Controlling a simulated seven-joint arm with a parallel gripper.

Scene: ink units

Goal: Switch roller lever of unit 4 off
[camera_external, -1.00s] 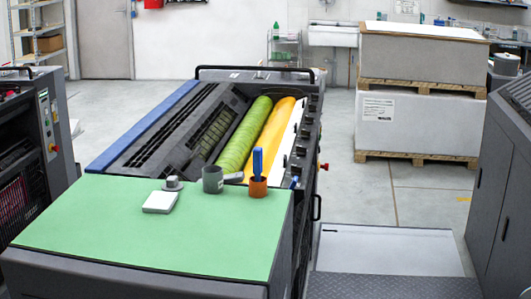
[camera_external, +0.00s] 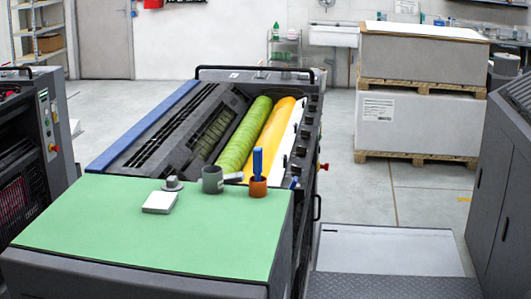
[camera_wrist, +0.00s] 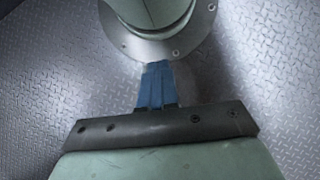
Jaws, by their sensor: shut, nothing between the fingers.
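In the external view an ink unit (camera_external: 190,115) with a green roller (camera_external: 243,137) and a yellow roller (camera_external: 268,137) stands in the middle. Small black parts (camera_external: 301,151) line its right side rail. I cannot tell which of them, if any, is the roller lever of unit 4, and no unit number is readable. My gripper (camera_wrist: 157,68) shows in the wrist view, with blue fingers shut and empty on a dark bar. It points over bare metal tread plate near my own base. No lever is in the wrist view. My arm is not in the external view.
A green-topped cover (camera_external: 130,235) in front bears a white pad (camera_external: 160,202), a grey cup (camera_external: 212,180) and an orange cup (camera_external: 258,187). Dark machines stand at left (camera_external: 40,150) and right (camera_external: 505,190). Tread plate (camera_external: 385,285) lies at front right.

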